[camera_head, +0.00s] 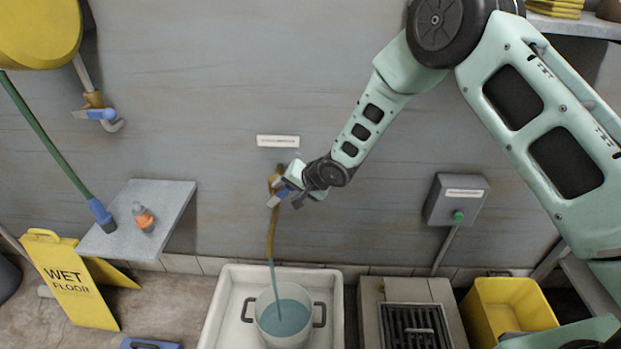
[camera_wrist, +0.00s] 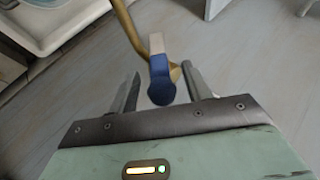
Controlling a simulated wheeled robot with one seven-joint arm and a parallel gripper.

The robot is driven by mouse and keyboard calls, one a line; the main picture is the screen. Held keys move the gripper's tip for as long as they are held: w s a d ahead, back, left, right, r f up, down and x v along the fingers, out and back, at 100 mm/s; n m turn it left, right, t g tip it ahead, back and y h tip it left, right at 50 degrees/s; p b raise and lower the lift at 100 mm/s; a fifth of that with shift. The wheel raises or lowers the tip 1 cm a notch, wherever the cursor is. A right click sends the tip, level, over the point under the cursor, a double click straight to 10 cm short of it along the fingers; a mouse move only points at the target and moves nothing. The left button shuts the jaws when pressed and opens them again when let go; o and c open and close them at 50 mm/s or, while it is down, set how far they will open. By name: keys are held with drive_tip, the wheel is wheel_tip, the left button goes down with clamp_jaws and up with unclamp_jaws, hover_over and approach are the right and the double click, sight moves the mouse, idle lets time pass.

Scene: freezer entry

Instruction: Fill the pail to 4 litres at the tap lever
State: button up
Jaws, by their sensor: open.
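The pail (camera_head: 262,337) is a pale pot with two dark side handles, standing in the white basin (camera_head: 216,318). Blue-tinted water (camera_head: 285,316) lies in it, and a thin stream (camera_head: 274,277) falls into it from above. I cannot read any litre marks. The brass tap (camera_head: 274,183) is on the wall above, with a blue lever (camera_head: 283,190) that also shows in the wrist view (camera_wrist: 160,82). My gripper (camera_head: 288,194) is open at the lever. In the wrist view its fingers (camera_wrist: 160,76) stand either side of the lever, with visible gaps.
Left of the basin are a grey shelf (camera_head: 170,199) with an orange-topped bottle (camera_head: 143,217), and a yellow wet-floor sign (camera_head: 72,282). A second blue-levered tap (camera_head: 99,114) is at upper left.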

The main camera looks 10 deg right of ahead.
drive_tip(key=v, duration=1.5)
drive_tip(key=shift+s, duration=0.15)
drive_tip(key=shift+d+r, duration=0.1)
